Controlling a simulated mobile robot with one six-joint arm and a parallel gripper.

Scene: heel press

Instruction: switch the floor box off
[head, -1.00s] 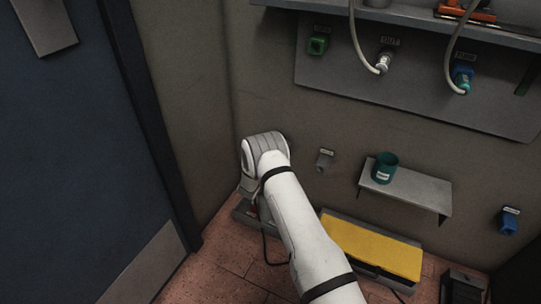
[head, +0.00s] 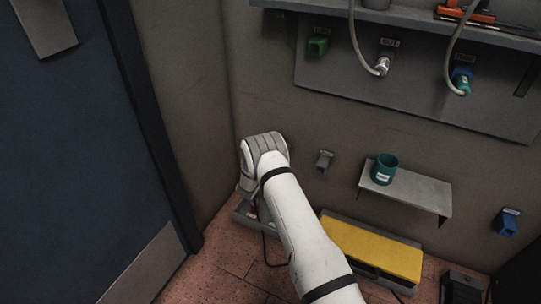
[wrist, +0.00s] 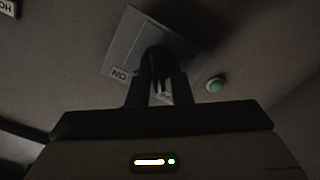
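The floor box (head: 241,215) is a low grey box on the floor by the wall, left of the yellow-topped unit. My arm hides much of it in the head view. In the wrist view its grey face (wrist: 124,45) carries a label reading ON, seen upside down. A round green button or lamp (wrist: 215,85) shows to the right of my fingers. My gripper (wrist: 157,52) reaches over the grey face, its dark fingers close together at the tips, apparently shut. The fingers cover part of the face, and any switch behind them is hidden. I cannot tell whether they touch it.
A yellow-topped unit (head: 374,248) stands on the floor to the right. Above it is a small shelf (head: 420,190) with a teal cup (head: 384,168). A wall panel (head: 430,100) with hoses is higher up. A blue door (head: 75,150) stands at the left.

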